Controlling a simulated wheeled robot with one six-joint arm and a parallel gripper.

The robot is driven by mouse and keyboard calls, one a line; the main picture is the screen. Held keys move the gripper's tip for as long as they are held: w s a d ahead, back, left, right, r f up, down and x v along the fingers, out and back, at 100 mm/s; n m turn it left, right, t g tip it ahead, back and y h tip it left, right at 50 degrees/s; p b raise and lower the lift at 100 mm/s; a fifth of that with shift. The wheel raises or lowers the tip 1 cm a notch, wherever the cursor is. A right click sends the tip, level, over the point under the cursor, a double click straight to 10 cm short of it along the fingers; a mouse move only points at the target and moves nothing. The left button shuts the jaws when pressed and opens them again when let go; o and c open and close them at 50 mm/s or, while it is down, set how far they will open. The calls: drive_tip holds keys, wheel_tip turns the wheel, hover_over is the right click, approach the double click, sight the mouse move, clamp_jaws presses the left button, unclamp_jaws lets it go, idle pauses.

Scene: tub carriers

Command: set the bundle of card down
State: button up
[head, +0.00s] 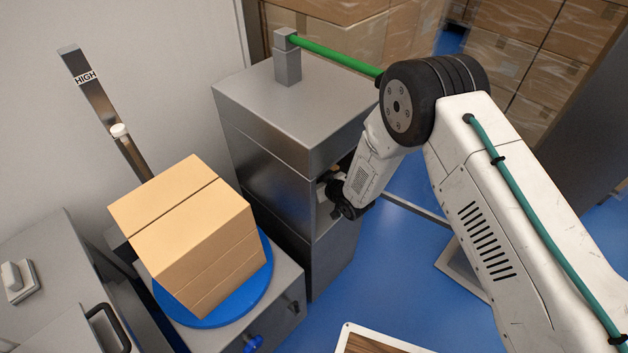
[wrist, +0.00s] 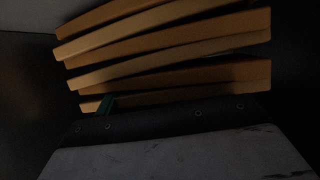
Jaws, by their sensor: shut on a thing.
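The bundle of card (wrist: 165,55) fills the upper part of the wrist view as several tan layers, slightly bowed and splayed apart. My gripper (wrist: 165,110) is at its near edge and shut on it; the dark gripper body with screws and a small teal piece show just below the layers. In the head view my gripper (head: 336,192) reaches into the side opening of a grey metal cabinet (head: 265,165). The cabinet wall hides the fingertips and most of the bundle. The wrist view is dark, so what lies under the bundle cannot be told.
A tan carton (head: 190,235) sits on a blue disc (head: 262,285) left of the cabinet. A post marked HIGH (head: 85,75) stands behind it. A green bar (head: 335,57) crosses above the cabinet. A white-rimmed tray (head: 345,333) is at the bottom. Blue floor (head: 375,270) is open beside the cabinet.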

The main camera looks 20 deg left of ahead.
drive_tip(key=shift+f, duration=0.5)
drive_tip(key=shift+f, duration=0.15)
drive_tip(key=o, duration=1)
drive_tip(key=shift+o, duration=0.2)
drive_tip(key=shift+r, duration=0.2)
drive_tip(key=v, duration=1.2)
drive_tip(key=shift+f, duration=0.1)
